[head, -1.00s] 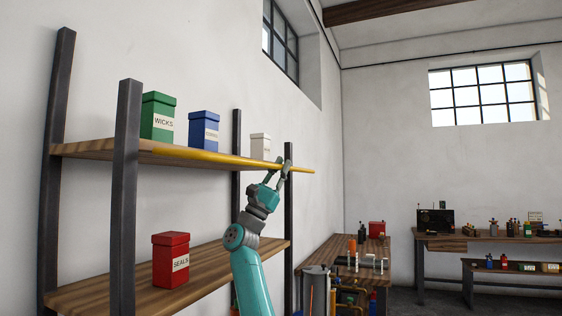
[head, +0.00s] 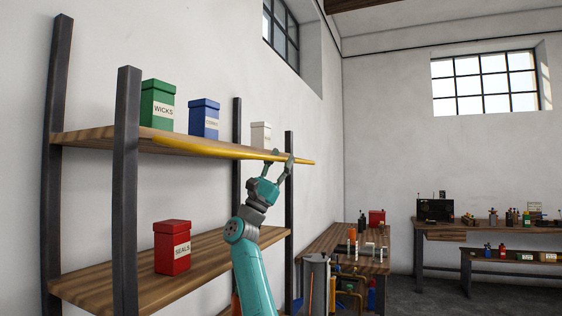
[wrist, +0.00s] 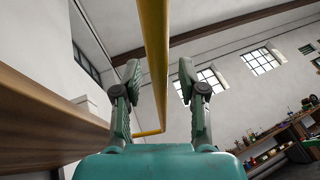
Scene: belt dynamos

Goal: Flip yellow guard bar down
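The yellow guard bar (head: 225,154) runs along the front edge of the upper shelf (head: 95,139), at about board height. Its right end sticks out past the right front post. My gripper (head: 280,158) is at the bar's right part, reaching up from below. In the wrist view, the bar (wrist: 154,60) passes through the gap between my two fingers (wrist: 159,82), with space on both sides. The fingers are open and do not appear to press on it. A bent yellow end piece (wrist: 150,133) shows lower in that view.
A green WICKS box (head: 158,106), a blue box (head: 204,119) and a white box (head: 260,136) stand on the upper shelf behind the bar. A red SEALS box (head: 172,248) stands on the lower shelf. Workbenches are at the right. The space in front of the shelf is open.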

